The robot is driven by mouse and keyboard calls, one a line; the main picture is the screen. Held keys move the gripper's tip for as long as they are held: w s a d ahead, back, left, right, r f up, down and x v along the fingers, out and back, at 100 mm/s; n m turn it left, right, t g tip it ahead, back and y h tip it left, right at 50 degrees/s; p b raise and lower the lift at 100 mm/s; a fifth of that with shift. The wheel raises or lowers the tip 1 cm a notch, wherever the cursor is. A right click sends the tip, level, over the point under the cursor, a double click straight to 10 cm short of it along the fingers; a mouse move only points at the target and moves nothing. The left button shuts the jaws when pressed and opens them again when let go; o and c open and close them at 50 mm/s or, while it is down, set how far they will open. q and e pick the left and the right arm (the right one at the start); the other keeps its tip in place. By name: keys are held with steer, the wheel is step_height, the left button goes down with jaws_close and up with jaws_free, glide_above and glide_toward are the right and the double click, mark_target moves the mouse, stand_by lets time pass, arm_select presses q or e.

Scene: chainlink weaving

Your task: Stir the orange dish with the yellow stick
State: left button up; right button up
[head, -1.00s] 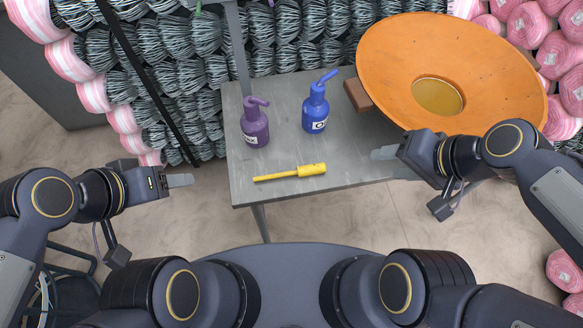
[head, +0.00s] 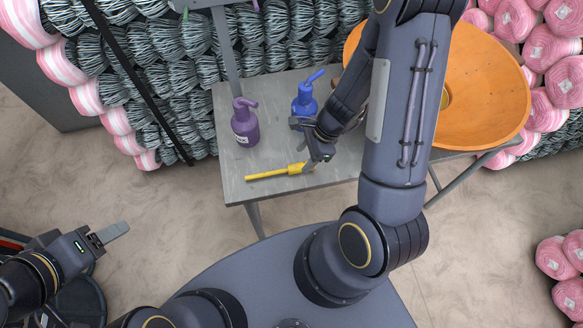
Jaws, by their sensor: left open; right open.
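The yellow stick (head: 268,174) lies on the grey table near its front edge, its thick end to the right. My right gripper (head: 309,164) is open at that thick end, its fingers partly covering it. I cannot tell if they touch it. The large orange dish (head: 487,100) stands at the right of the table. My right arm hides its left part and most of its middle. My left gripper (head: 113,233) is open and empty at the lower left, off the table and far from the stick.
A purple pump bottle (head: 245,126) stands on the grey table (head: 228,98) left of my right gripper. A blue pump bottle (head: 306,101) stands just behind that gripper. Stacked dark yarn (head: 190,85) and pink yarn (head: 566,82) lie behind and right.

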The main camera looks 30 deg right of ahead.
mark_target(297, 166)
steer(key=b+x, duration=0.1)
steer(key=x, duration=0.4)
steer(key=shift+a, duration=0.15)
steer(key=shift+c, duration=0.3)
steer(key=c, duration=1)
